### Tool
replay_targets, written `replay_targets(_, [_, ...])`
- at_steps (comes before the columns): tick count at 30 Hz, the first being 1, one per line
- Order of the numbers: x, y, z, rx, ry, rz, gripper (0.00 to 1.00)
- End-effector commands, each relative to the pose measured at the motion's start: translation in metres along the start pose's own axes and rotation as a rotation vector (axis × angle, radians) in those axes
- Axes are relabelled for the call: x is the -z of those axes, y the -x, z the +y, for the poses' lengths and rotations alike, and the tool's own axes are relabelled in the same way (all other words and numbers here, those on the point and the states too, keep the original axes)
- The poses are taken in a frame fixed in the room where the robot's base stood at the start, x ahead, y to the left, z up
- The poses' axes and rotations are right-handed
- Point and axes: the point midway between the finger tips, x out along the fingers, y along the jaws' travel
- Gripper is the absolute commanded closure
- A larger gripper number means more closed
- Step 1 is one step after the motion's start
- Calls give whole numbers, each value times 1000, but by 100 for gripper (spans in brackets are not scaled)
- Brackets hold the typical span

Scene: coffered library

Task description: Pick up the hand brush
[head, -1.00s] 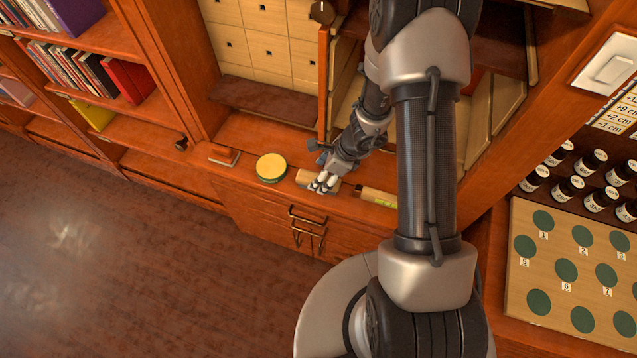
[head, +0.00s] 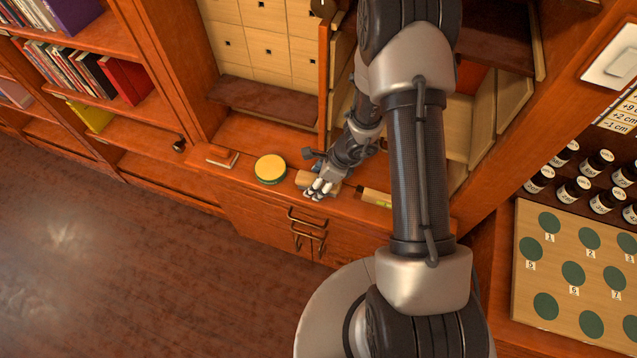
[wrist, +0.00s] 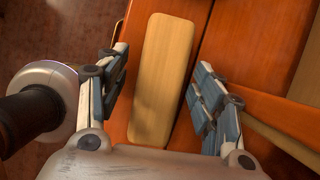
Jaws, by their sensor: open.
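A pale wooden block with rounded corners, which looks like the back of the hand brush (wrist: 163,75), lies on the reddish wood ledge. No bristles show, so I cannot be sure it is the brush. In the head view the hand brush (head: 303,180) is partly hidden by my gripper (head: 318,190). In the wrist view my gripper (wrist: 160,82) is open, with one finger on each side of the block and gaps on both sides. It does not hold the block.
On the ledge (head: 240,130), a round yellow-topped green tin (head: 270,168) stands left of the block. A small wooden piece with a pale edge (head: 222,158) lies farther left. A pale bar with a green label (head: 375,197) lies to the right. Cabinet walls rise behind.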

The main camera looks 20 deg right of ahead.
Motion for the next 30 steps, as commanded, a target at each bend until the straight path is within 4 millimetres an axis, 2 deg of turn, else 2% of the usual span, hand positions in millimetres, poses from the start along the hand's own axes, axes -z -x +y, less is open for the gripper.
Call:
replay_targets(16, [1, -2, 0, 0, 0, 0, 40])
replay_targets(30, [1, -2, 0, 0, 0, 0, 71])
